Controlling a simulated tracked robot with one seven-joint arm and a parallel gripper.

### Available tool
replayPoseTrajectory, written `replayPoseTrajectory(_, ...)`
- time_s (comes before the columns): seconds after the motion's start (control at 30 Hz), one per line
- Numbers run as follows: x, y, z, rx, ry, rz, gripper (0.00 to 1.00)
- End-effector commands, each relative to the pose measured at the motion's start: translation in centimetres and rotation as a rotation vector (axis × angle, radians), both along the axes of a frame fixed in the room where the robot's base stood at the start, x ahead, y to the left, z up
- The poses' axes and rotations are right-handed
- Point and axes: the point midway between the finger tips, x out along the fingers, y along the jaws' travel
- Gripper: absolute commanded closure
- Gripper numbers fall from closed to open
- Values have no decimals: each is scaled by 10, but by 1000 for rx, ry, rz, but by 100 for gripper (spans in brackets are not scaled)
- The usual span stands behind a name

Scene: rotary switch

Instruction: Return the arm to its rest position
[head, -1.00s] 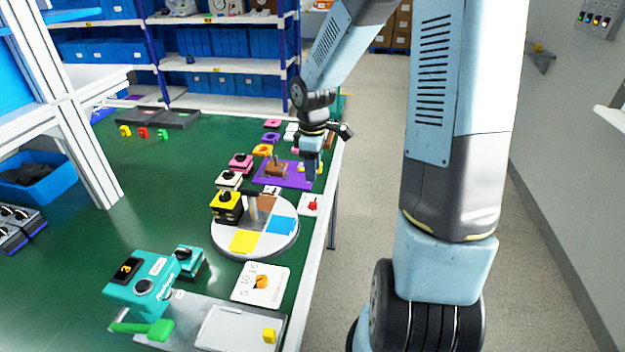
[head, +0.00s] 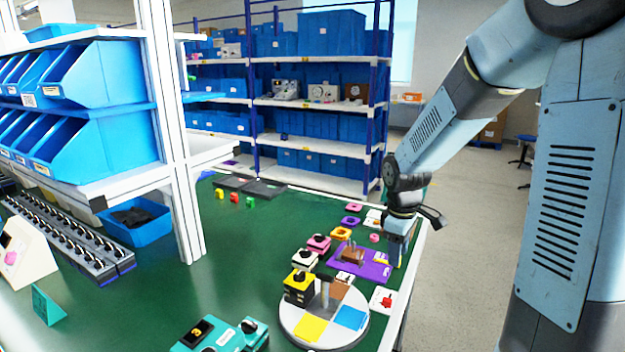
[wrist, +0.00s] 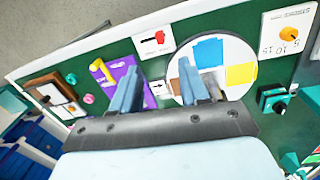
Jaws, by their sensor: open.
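My gripper (head: 397,250) hangs fingers-down over the right edge of the green table, beside the purple board (head: 374,268). In the wrist view its two fingers (wrist: 158,90) are spread apart with nothing between them. The purple board (wrist: 128,78), a white plate with a red switch (wrist: 153,42) and a round white disc (wrist: 240,54) with blue and yellow patches lie beyond the fingers. A white card with an orange knob (wrist: 289,35) is at upper right. My arm comes down from the upper right in the head view.
Several small coloured switch blocks, such as a pink one (head: 319,243) and a yellow-and-black one (head: 298,287), stand left of my gripper. A white rack with blue bins (head: 100,135) rises at left. Blue shelving (head: 320,90) stands behind.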

Motion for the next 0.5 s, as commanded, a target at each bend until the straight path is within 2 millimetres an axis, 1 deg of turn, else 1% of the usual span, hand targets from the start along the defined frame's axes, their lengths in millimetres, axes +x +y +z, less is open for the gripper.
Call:
replayPoseTrajectory(0.03, -6, 0, 13, -15, -22, -32, 55)
replayPoseTrajectory(0.1, -15, 0, 27, -28, -48, -85, 55)
replayPoseTrajectory(0.27, -37, -1, 60, -44, -112, -208, 55)
replayPoseTrajectory(0.5, -76, -1, 103, -25, -216, -393, 55)
